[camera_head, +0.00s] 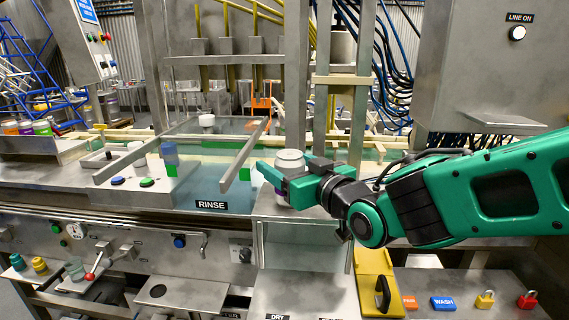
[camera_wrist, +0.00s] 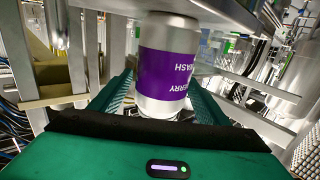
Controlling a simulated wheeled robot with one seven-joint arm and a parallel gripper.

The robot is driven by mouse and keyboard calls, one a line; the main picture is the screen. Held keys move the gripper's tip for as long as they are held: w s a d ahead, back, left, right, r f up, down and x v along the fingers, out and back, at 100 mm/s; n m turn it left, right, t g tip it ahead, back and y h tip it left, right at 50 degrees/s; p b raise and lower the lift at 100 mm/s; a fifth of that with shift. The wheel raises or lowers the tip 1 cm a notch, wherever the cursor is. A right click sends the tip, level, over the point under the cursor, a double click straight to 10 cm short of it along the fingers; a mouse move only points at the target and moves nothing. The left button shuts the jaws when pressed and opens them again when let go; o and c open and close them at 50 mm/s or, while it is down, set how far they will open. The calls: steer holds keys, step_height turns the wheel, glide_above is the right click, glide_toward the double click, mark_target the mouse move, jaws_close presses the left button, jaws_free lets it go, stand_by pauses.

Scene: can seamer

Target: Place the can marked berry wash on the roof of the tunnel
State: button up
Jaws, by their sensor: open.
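The can marked berry wash (camera_head: 290,163), silver with a purple band, stands upright on a metal top (camera_head: 268,204) right of the RINSE label. In the wrist view the can (camera_wrist: 166,70) appears upside down, its lettering readable. My gripper (camera_head: 292,178) reaches in from the right with one green finger on each side of the can; the jaws are open. The wrist view also shows the fingers of my gripper (camera_wrist: 160,97) spread around it. Whether either finger touches the can is unclear. I cannot tell for certain which surface is the tunnel's roof.
A metal rail (camera_head: 245,155) runs close left of the can. Upright metal posts (camera_head: 322,100) stand behind it. A blue block (camera_head: 170,153) and buttons (camera_head: 147,182) are to the left. Other cans (camera_head: 42,127) stand far left. A yellow lockout piece (camera_head: 375,275) and padlocks (camera_head: 486,299) lie below my arm.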

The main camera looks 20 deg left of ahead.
steer(key=v, duration=1)
